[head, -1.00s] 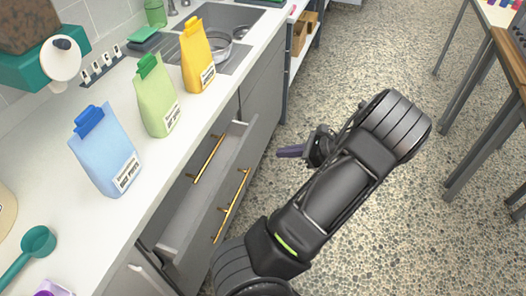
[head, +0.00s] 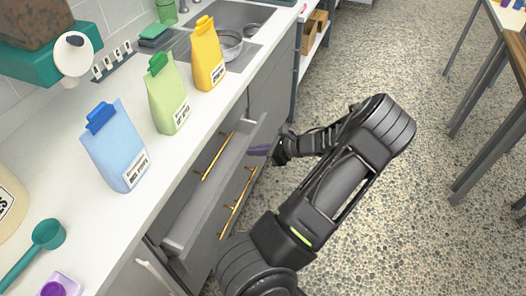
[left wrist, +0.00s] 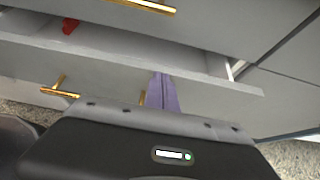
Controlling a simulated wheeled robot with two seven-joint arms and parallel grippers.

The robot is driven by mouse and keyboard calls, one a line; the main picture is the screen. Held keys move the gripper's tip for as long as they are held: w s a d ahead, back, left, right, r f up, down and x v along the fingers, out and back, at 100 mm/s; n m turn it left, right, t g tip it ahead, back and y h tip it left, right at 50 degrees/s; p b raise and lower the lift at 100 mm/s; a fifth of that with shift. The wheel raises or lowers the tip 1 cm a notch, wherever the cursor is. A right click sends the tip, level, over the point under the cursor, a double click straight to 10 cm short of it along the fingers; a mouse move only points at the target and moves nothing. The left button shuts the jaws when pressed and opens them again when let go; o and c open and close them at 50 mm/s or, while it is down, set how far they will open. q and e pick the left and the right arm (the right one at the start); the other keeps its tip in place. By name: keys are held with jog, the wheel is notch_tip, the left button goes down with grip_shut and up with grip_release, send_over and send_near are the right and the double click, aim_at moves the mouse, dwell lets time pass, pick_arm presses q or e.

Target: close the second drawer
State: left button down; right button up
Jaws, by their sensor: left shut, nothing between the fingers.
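The second drawer (head: 205,196) is pulled out from the grey cabinet, below a closed drawer with a gold handle (head: 217,157). Its own gold handle (head: 238,203) is on the outside of its front. My left gripper (head: 260,150), with purple fingers, is shut and empty at the far end of the drawer front. In the left wrist view the fingers (left wrist: 163,93) point at the drawer front (left wrist: 110,68); I cannot tell whether they touch it. A small red thing (left wrist: 70,26) shows inside the drawer. My right gripper is not in view.
The white counter above holds a blue bag (head: 115,147), a green bag (head: 167,95), a yellow bag (head: 207,55) and a teal scoop (head: 45,236). A sink (head: 240,20) is at the back. The speckled floor right of my arm is clear up to the tables.

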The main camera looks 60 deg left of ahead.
aim_at(245, 150)
pick_arm(q)
jog(key=s+a, duration=0.3)
jog(key=shift+a, duration=0.25)
jog(key=shift+w, duration=0.1)
dwell(0.3)
jog(key=shift+w+d, duration=0.25)
jog(key=shift+d, duration=0.15)
jog(key=f+v, duration=0.1)
jog(key=v, duration=1.1)
jog(key=shift+w+d, duration=0.5)
